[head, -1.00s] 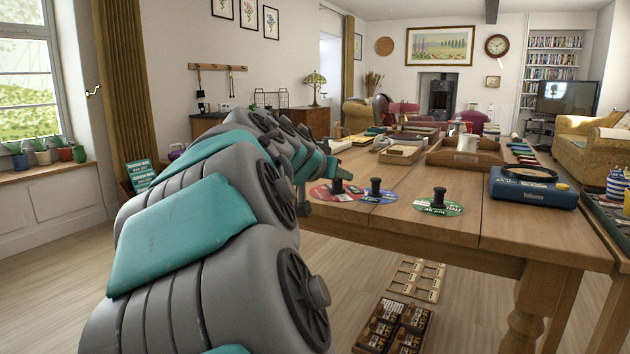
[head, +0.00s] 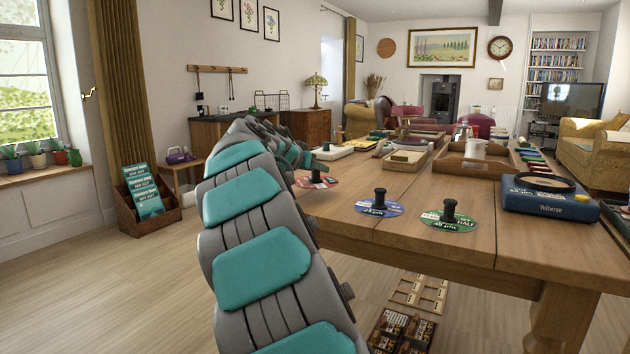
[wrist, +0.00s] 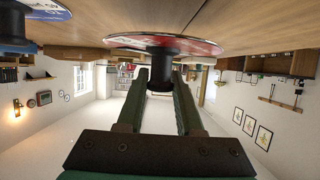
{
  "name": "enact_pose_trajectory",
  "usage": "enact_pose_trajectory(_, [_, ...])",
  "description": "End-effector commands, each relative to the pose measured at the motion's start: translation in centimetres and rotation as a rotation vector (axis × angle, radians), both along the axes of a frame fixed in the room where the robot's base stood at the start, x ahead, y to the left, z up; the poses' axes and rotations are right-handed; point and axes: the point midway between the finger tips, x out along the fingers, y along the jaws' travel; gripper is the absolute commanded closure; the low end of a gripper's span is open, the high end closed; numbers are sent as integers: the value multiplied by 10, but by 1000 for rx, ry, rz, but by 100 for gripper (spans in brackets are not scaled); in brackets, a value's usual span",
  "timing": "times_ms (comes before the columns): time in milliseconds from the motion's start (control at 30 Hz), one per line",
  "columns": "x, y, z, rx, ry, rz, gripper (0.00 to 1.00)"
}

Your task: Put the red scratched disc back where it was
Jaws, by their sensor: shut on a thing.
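The red disc (head: 305,183) is at the near left part of the wooden table, with a black knob standing up from its middle. My gripper (head: 318,172) is at this knob. In the wrist view, which is upside down, my gripper's two fingers (wrist: 160,85) flank the black knob (wrist: 160,78) and are shut on it, below the red disc (wrist: 195,46) in the picture. I cannot tell whether the disc touches the table. Any scratch is too small to see.
A blue disc (head: 378,208) and a green disc (head: 447,221), each with a black knob, lie on the table (head: 400,245) to the right. A blue record player (head: 550,200) stands further right. Wooden trays (head: 470,165) lie behind. Boxes (head: 400,332) sit on the floor below.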

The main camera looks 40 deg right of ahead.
Motion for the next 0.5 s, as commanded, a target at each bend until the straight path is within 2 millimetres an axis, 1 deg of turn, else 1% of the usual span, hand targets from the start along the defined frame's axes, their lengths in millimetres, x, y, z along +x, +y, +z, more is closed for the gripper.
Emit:
enact_pose_trajectory(67, [4,-2,-1,1,1,-1,100])
enact_pose_trajectory(200, [6,-2,-4,1,1,-1,100])
enact_pose_trajectory(267, [5,-2,-10,-1,2,0,100])
enact_pose_trajectory(433, [5,-2,-32,0,3,-2,100])
enact_pose_trajectory(500, [5,-2,-36,0,2,-2,100])
